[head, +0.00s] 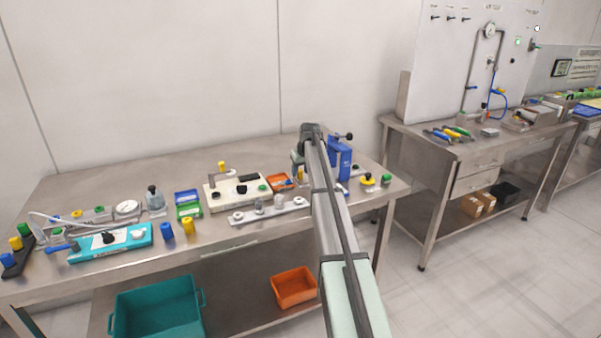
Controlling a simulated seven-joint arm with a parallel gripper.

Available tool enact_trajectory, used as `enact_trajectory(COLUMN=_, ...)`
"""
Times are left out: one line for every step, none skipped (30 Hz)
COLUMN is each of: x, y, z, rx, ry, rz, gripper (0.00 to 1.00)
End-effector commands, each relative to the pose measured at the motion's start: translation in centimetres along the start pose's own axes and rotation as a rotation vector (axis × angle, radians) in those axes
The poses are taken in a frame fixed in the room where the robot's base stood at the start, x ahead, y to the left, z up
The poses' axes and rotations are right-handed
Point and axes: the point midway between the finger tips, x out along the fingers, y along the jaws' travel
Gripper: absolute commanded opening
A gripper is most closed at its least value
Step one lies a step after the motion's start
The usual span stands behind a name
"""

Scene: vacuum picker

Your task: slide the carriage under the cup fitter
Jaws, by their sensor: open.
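A blue upright press-like fixture (340,158) with a black knob on its side stands at the right part of the bench; it looks like the cup fitter. My arm crosses in front of it and hides its left side and base. I cannot make out the carriage for sure; a flat grey strip (250,217) with several small round parts runs toward the fixture, and its right end is behind my arm. My gripper (299,168) points down just left of the blue fixture. It is open, its fingertips small and partly hidden, with nothing visibly held.
An orange tray (279,182) is close to my gripper. Yellow and green knobs (368,179) lie right of the fixture.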

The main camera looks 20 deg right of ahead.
Motion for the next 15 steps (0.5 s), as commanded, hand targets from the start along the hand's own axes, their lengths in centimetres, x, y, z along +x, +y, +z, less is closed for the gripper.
enact_trajectory(x=0.39, y=0.0, z=-0.03, rx=0.0, ry=0.0, rz=0.0, gripper=0.47)
enact_trajectory(x=0.57, y=0.01, z=-0.03, rx=0.0, ry=0.0, rz=0.0, gripper=0.47)
enact_trajectory(x=0.75, y=0.0, z=-0.02, rx=0.0, ry=0.0, rz=0.0, gripper=0.47)
enact_trajectory(x=0.86, y=0.0, z=-0.02, rx=0.0, ry=0.0, rz=0.0, gripper=0.47)
enact_trajectory(x=0.95, y=0.0, z=-0.01, rx=0.0, ry=0.0, rz=0.0, gripper=0.47)
enact_trajectory(x=1.04, y=0.0, z=0.0, rx=0.0, ry=0.0, rz=0.0, gripper=0.47)
enact_trajectory(x=1.07, y=0.0, z=0.0, rx=0.0, ry=0.0, rz=0.0, gripper=0.47)
enact_trajectory(x=1.1, y=0.0, z=0.0, rx=0.0, ry=0.0, rz=0.0, gripper=0.47)
enact_trajectory(x=1.1, y=0.0, z=0.0, rx=0.0, ry=0.001, rz=0.0, gripper=0.47)
enact_trajectory(x=1.1, y=0.0, z=0.0, rx=0.0, ry=0.001, rz=0.0, gripper=0.47)
enact_trajectory(x=1.1, y=0.0, z=0.01, rx=0.0, ry=0.001, rz=0.0, gripper=0.47)
enact_trajectory(x=1.09, y=0.0, z=0.01, rx=0.0, ry=0.001, rz=0.0, gripper=0.47)
enact_trajectory(x=1.09, y=0.0, z=0.0, rx=0.0, ry=0.001, rz=0.0, gripper=0.47)
enact_trajectory(x=1.09, y=-0.01, z=0.0, rx=0.0, ry=0.0, rz=0.0, gripper=0.47)
enact_trajectory(x=1.08, y=-0.01, z=0.0, rx=0.0, ry=0.0, rz=0.0, gripper=0.44)
